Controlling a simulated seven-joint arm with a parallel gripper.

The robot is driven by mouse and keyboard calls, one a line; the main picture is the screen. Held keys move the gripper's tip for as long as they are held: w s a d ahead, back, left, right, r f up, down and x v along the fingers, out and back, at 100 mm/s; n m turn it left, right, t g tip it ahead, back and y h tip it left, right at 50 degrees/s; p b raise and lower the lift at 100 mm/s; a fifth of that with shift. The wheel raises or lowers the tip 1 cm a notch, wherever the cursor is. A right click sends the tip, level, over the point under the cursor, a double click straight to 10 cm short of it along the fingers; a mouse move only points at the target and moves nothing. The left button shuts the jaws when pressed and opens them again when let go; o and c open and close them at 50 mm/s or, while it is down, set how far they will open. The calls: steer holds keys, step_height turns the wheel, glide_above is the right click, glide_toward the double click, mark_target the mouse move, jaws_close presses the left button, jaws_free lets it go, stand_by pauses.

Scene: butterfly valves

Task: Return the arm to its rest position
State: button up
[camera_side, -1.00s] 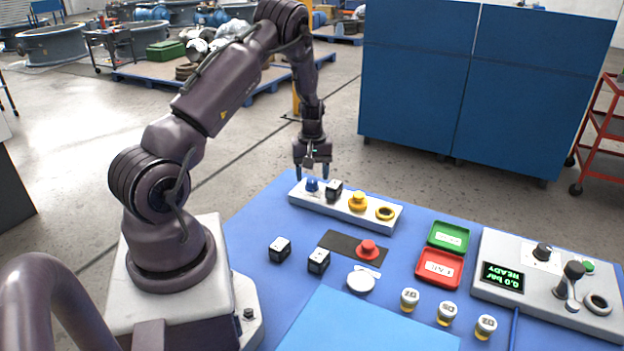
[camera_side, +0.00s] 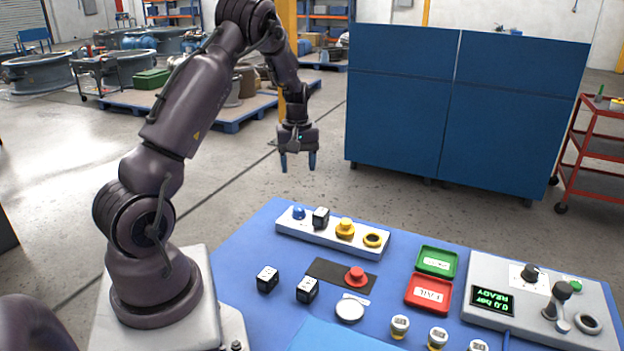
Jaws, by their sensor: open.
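My gripper (camera_side: 298,166) hangs in the air above and behind the left end of the white fixture strip. Its two blue-tipped fingers point down, apart, with nothing between them. The white strip (camera_side: 294,236) lies at the back left of the blue table (camera_side: 232,262) and carries a blue piece (camera_side: 299,212), a black cube (camera_side: 320,218), a yellow knob (camera_side: 345,228) and a yellow ring (camera_side: 372,240). My gripper touches none of them.
Two black cubes (camera_side: 267,279), a red button (camera_side: 355,275) on a dark pad, a white round lid (camera_side: 349,311), green (camera_side: 437,262) and red (camera_side: 428,293) trays, small jars (camera_side: 399,327) and a control box (camera_side: 535,303) stand on the table. Blue cabinets (camera_side: 450,110) are behind.

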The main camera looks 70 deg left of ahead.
steer(key=s+d+r+m+t, duration=0.2)
steer(key=d+r+m, duration=0.3)
steer(key=d, duration=0.6)
steer(key=s+d+r+m+t, duration=0.1)
steer(key=s+d+r+m, duration=0.4)
steer(key=d, duration=0.5)
steer(key=s+d+r+m+t, duration=0.2)
steer(key=s+d+r+m, duration=0.2)
steer(key=d+r, duration=0.5)
steer(key=d+m, duration=0.2)
steer(key=shift+s+d+t, duration=0.25)
steer(key=shift+d+t, duration=0.05)
steer(key=shift+d, duration=0.05)
